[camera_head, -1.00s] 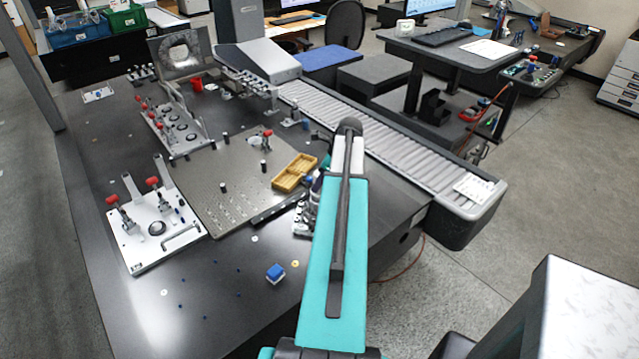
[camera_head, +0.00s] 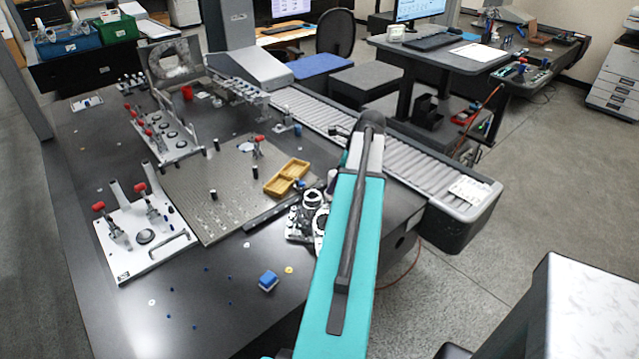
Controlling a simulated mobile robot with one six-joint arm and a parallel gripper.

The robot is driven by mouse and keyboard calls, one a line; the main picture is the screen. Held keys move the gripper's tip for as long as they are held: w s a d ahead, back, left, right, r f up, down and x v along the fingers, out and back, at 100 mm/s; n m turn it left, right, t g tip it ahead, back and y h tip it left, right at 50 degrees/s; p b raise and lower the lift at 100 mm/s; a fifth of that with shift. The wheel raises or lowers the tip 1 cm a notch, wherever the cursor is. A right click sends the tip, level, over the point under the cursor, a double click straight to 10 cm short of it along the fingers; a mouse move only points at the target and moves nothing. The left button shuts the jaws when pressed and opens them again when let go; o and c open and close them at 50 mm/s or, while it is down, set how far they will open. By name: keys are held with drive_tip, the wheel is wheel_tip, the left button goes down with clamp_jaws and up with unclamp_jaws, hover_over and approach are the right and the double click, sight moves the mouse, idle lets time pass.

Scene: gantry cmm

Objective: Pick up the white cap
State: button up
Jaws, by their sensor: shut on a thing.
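My teal arm reaches up and away over the right side of the dark table. Its far end bends down behind my own arm link, so my gripper is hidden, along with anything in it. No white cap can be made out for sure. Two small pale discs lie flat on the table, one below the perforated plate (camera_head: 247,244) and one near the front left (camera_head: 152,302); they are too small to identify. A black and silver fixture with ring-shaped parts (camera_head: 312,197) shows just left of my arm, partly covered by it.
A perforated plate (camera_head: 215,207) carries a yellow tray (camera_head: 274,188). A white clamp plate (camera_head: 120,262) stands left. A roller conveyor (camera_head: 405,162) runs behind my arm. The table's front is mostly clear.

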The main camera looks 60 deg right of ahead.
drive_tip(key=s+b, duration=0.1)
drive_tip(key=s, duration=0.7)
drive_tip(key=shift+d+r+b, duration=0.2)
drive_tip(key=shift+r+b, duration=0.1)
drive_tip(key=shift+r, duration=0.1)
drive_tip(key=shift+w, duration=0.15)
drive_tip(key=w+a+n+g+y, duration=0.15)
drive_tip(key=w+a+n, duration=0.45)
drive_tip(key=w+a, duration=0.75)
drive_tip(key=w+a+n+g+y, duration=0.15)
drive_tip(key=w+a+n, duration=0.65)
drive_tip(key=w, duration=0.9)
drive_tip(key=w+a+n+g, duration=0.2)
drive_tip(key=w+a+n, duration=0.2)
drive_tip(key=a, duration=1.5)
drive_tip(key=w+a+r+n+g, duration=0.1)
drive_tip(key=w+a+n, duration=0.4)
drive_tip(key=a, duration=1.3)
drive_tip(key=shift+w+a+g+h+b, duration=0.3)
drive_tip(key=shift+w+a+g+b, duration=0.15)
drive_tip(key=shift+w, duration=0.55)
drive_tip(key=shift+a, duration=0.1)
